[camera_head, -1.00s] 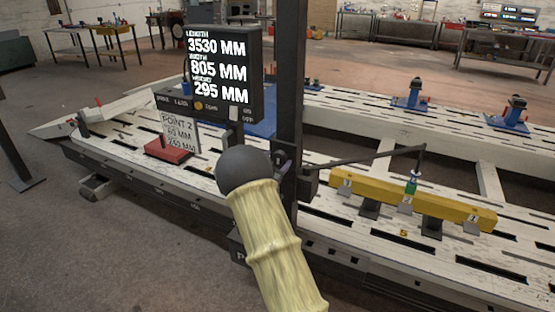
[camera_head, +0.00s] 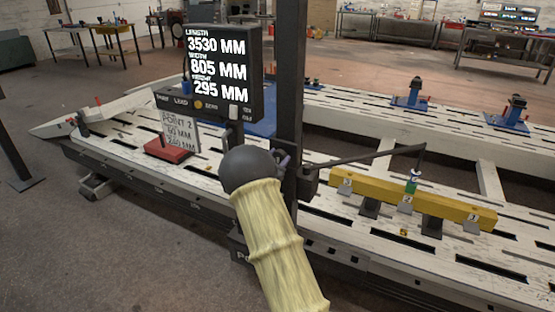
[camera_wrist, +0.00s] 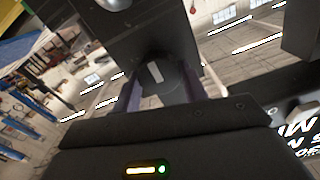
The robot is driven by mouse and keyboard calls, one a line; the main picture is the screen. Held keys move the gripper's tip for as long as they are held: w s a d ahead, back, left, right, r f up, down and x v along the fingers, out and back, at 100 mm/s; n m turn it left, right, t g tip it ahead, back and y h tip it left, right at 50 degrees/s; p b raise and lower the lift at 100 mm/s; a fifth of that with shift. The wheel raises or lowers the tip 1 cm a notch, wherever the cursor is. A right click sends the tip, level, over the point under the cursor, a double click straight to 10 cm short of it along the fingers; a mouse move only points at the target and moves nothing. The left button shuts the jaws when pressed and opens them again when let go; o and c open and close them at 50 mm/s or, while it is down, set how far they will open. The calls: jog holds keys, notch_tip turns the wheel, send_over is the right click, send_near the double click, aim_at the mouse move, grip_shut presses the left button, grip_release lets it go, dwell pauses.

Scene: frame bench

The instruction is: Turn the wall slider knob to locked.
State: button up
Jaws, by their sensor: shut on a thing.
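The wall slider knob (camera_wrist: 155,72) is a dark round knob with a white pointer mark, set on a dark block in the wrist view. The mark is tilted slightly from upright in that picture. No lock wording is readable, so I cannot tell the knob's setting. My gripper (camera_wrist: 162,82) has one finger on each side of the knob and is shut on it. In the head view my gripper (camera_head: 283,160) is at the dark upright post (camera_head: 289,75); my forearm and wrist hide most of it, and the knob is not visible there. The dark slider block (camera_head: 308,183) sits on the post.
A thin arm (camera_head: 370,158) reaches right from the slider block to a probe (camera_head: 413,182) over a yellow beam (camera_head: 440,205). A display (camera_head: 218,72) stands left of the post. A red-based sign (camera_head: 168,149) stands on the slotted white bench (camera_head: 105,145).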

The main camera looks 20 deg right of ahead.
jog(key=shift+f, duration=0.1)
jog(key=m+b, duration=0.2)
jog(key=b, duration=0.1)
jog(key=m+b, duration=0.2)
jog(key=shift+f, duration=0.25)
jog(key=m+b, duration=0.4)
jog(key=b, duration=0.2)
jog(key=shift+s+f+m, duration=0.1)
jog(key=shift+m, duration=0.3)
jog(key=m+b, duration=0.5)
jog(key=b, duration=0.1)
jog(key=shift+d+f, duration=0.1)
jog(key=m+b, duration=0.4)
jog(key=o, duration=1)
jog(key=shift+r, duration=0.2)
